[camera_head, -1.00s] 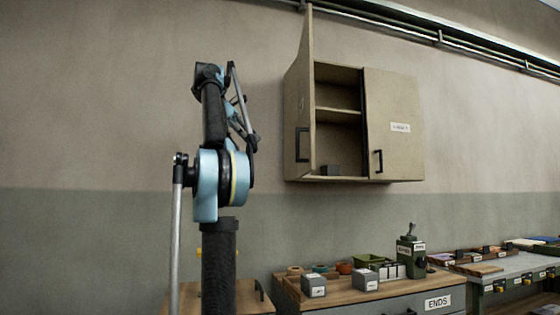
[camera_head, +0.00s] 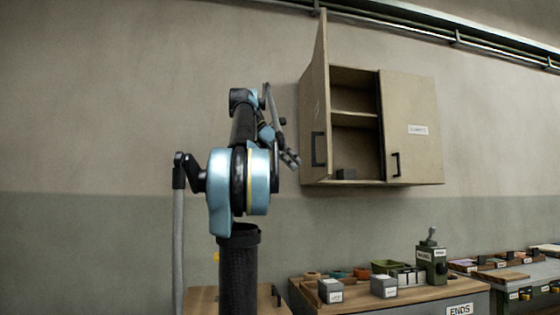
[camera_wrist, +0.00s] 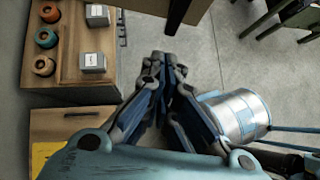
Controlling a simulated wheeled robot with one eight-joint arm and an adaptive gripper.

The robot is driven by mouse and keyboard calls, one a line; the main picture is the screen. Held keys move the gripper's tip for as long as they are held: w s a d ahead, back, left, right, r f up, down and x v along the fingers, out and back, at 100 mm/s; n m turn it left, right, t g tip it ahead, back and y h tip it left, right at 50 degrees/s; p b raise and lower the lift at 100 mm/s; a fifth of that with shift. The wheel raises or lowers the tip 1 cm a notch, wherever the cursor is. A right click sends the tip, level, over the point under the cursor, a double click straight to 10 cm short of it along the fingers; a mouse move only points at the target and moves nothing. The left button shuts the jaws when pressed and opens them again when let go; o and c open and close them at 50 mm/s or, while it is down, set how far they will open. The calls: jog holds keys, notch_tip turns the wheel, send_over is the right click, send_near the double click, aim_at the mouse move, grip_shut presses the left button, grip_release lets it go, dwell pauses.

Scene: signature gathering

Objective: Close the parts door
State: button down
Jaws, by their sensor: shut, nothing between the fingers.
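A tan wall cabinet (camera_head: 353,104) hangs at the upper right in the head view. Its left door (camera_head: 315,100) stands open, swung outward, with a black handle (camera_head: 318,149) low on it. Its right door (camera_head: 410,105) is shut and bears a small white label that I cannot read clearly. My gripper (camera_head: 291,159) is just left of the open door in the picture, near handle height; I cannot tell how far apart they are in depth. In the wrist view my gripper (camera_wrist: 165,72) has its fingers together and holds nothing.
Below stands a wooden-topped bench (camera_head: 420,293) with grey boxes, coloured rings and a green device (camera_head: 432,256). A brown panel (camera_wrist: 170,7) crosses the top of the wrist view. A rail runs above the cabinet.

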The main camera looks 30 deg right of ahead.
jog(key=shift+s+d, duration=0.3)
jog(key=shift+d, duration=0.25)
jog(key=shift+s+d, duration=0.25)
jog(key=shift+d, duration=0.25)
jog(key=shift+s, duration=0.1)
